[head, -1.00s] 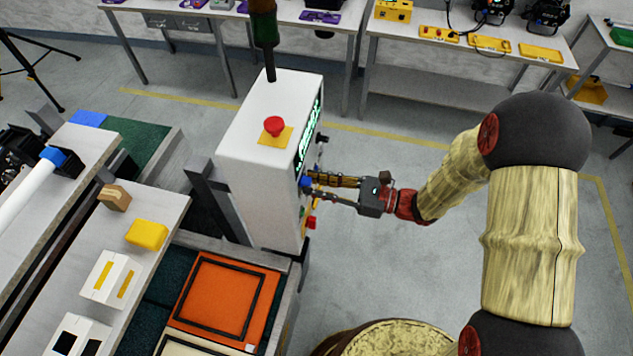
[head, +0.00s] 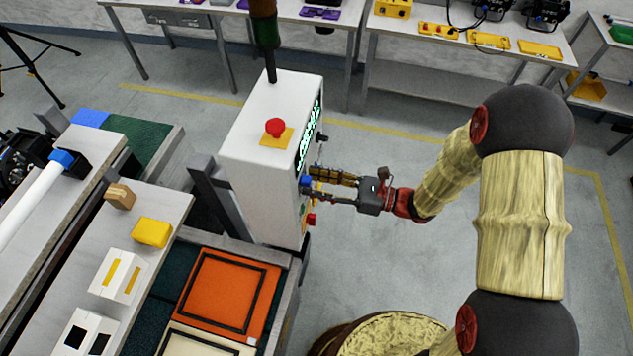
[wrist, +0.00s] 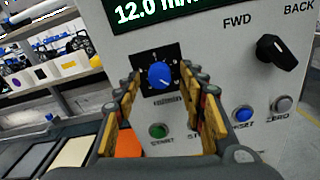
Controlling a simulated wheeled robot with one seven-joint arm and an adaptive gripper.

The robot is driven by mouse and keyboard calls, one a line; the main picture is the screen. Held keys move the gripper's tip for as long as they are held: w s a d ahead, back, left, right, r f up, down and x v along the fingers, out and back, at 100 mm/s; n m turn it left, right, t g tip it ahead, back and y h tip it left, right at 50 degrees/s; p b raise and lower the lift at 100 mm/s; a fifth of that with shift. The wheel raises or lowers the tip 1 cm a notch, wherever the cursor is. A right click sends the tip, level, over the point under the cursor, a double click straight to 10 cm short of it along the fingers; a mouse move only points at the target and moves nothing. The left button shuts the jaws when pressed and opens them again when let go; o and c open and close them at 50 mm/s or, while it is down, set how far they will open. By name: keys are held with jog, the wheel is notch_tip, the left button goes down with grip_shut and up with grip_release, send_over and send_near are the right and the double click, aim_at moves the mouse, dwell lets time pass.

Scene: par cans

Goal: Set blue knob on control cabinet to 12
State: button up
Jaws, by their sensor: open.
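The white control cabinet (head: 262,165) stands at centre in the head view. Its blue knob (wrist: 161,75) sits on a black square dial in the wrist view, with a white pointer mark toward its lower right. The knob also shows as a small blue spot in the head view (head: 304,182). The green display (wrist: 155,10) above it reads 12.0, its unit partly cut off. My gripper (wrist: 168,85) is open, with one yellow finger on each side of the knob and visible gaps between. In the head view my gripper (head: 317,187) is at the cabinet's right face.
The same panel has a black FWD/BACK switch (wrist: 277,50), a green button (wrist: 157,131), a blue button (wrist: 243,114) and a grey ZERO button (wrist: 283,104). A red stop button (head: 275,127) tops the cabinet. Floor to its right is clear.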

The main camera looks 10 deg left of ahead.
jog(key=s+d, duration=0.1)
jog(key=d, duration=1.1)
dwell(0.5)
